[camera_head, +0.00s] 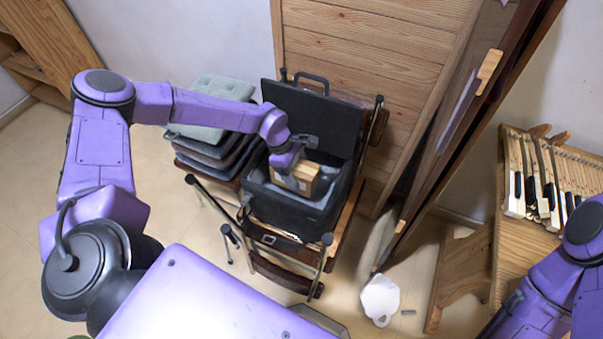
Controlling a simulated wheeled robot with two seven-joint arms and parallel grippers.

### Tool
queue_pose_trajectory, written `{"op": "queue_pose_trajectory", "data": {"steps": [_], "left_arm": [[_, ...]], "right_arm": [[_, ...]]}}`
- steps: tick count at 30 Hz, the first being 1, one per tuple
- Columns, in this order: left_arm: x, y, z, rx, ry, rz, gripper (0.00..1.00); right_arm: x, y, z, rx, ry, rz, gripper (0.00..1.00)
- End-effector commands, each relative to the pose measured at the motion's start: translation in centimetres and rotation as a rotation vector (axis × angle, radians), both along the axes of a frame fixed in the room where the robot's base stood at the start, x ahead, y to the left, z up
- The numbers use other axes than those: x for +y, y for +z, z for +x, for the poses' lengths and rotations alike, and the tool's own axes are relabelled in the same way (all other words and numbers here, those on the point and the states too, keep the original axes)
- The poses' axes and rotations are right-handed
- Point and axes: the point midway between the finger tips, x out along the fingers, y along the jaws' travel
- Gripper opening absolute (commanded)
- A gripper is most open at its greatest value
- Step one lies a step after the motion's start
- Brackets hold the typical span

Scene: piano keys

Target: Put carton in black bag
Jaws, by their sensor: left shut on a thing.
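The small brown carton (306,178) is at the mouth of the black bag. My left gripper (291,176) reaches in from above and is shut on the carton, partly covering it. The black bag (291,211) is an open case with its lid (314,112) standing up at the back. It rests on a wooden chair with dark metal legs. I cannot tell whether the carton touches the bag's floor. Of my right arm, only purple links show at the lower right; its gripper is out of view.
A stack of cushions (212,118) stands left of the bag. A wooden panel (363,65) is close behind it. A white jug (380,299) lies on the floor at right. Piano keys (541,185) lie on a wooden bench (520,262) at far right.

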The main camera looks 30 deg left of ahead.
Motion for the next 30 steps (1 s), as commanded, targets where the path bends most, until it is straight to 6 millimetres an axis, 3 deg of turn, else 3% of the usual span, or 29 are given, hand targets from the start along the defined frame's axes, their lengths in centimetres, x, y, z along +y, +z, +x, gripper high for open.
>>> {"op": "queue_pose_trajectory", "data": {"steps": [9, 10, 12, 22, 25, 26, 30], "left_arm": [[0.0, -0.5, 0.0, -0.001, 0.000, -0.001, 0.31], [0.0, -0.6, 0.0, 0.000, 0.000, 0.000, 0.77], [0.0, -0.6, 0.0, 0.000, 0.000, 0.000, 0.96], [0.0, 0.0, 0.0, 0.000, 0.000, 0.000, 0.96], [0.0, 1.6, 0.0, -0.001, -0.001, 0.000, 0.96], [0.3, 1.5, 0.1, -0.003, 0.002, -0.002, 0.96], [1.9, 5.0, 0.1, -0.008, 0.005, -0.004, 0.96]], "right_arm": [[0.0, -0.7, 0.0, 0.000, 0.000, 0.000, 0.43], [0.0, -0.7, 0.0, 0.000, 0.000, 0.000, 0.43], [0.0, -0.7, 0.0, 0.000, 0.000, 0.000, 0.43], [0.0, -0.1, 0.0, 0.000, 0.000, 0.000, 0.43], [0.0, 1.6, 0.0, 0.000, 0.000, 0.000, 0.43], [0.0, 0.8, 0.0, 0.000, 0.000, 0.000, 0.43], [0.0, -0.2, 0.0, 0.000, 0.000, 0.000, 0.43]]}}
